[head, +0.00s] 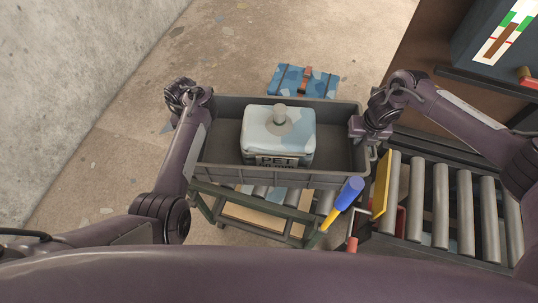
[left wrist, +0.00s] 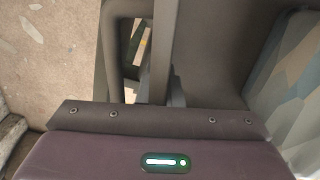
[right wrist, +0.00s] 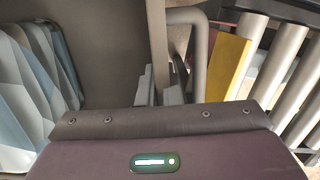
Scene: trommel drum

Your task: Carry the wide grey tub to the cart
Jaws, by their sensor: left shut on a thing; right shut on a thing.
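The wide grey tub (head: 215,177) is in the middle of the head view, its long side facing me. A pale blue and white block (head: 279,130) marked PET, with a round knob on top, sits inside it. My left gripper (head: 197,100) is shut on the tub's left end handle, which shows in the left wrist view (left wrist: 116,45). My right gripper (head: 366,130) is shut on the right end handle, which shows in the right wrist view (right wrist: 199,50). The fingertips are partly hidden. I cannot tell for sure which thing is the cart.
A green-framed stand (head: 262,227) with rollers shows below the tub's near side. A roller conveyor (head: 440,205) with a yellow plate (head: 386,184) is at the right. A blue-and-yellow handled tool (head: 342,203) stands between them. A blue case (head: 303,82) lies behind the tub. Floor at left is clear.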

